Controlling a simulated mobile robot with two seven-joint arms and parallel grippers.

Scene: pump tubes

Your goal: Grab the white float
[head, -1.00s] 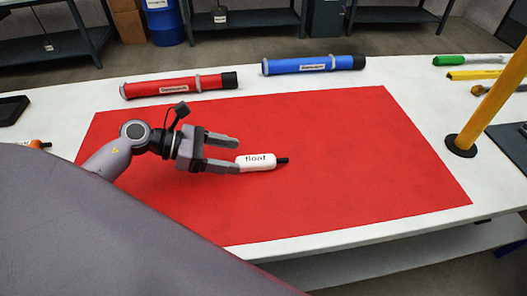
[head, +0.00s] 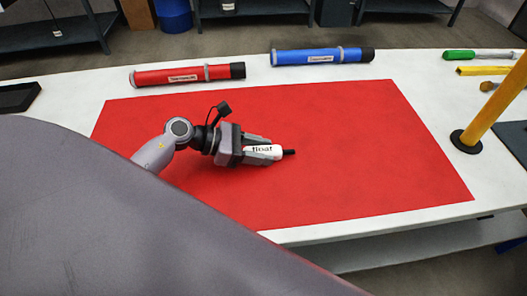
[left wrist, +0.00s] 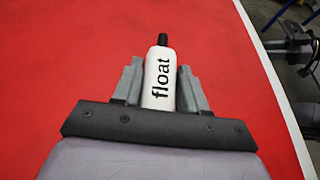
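The white float (head: 263,149) lies on the red mat (head: 330,190), its black tip pointing right in the head view. My left gripper (head: 268,148) has one finger on each side of it, and the fingers are closed in on its body. In the left wrist view the float (left wrist: 160,82) sits between the two fingers (left wrist: 160,85), black tip pointing away and the "float" label showing. No clear gap shows between fingers and float. The float still appears to be at mat level. My right gripper is not visible in the head view.
A red tube (head: 188,75) and a blue tube (head: 322,57) lie along the back of the white table (head: 420,70). A yellow post (head: 495,103) stands on a black base at right. Hand tools lie at the back right. The mat right of the float is clear.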

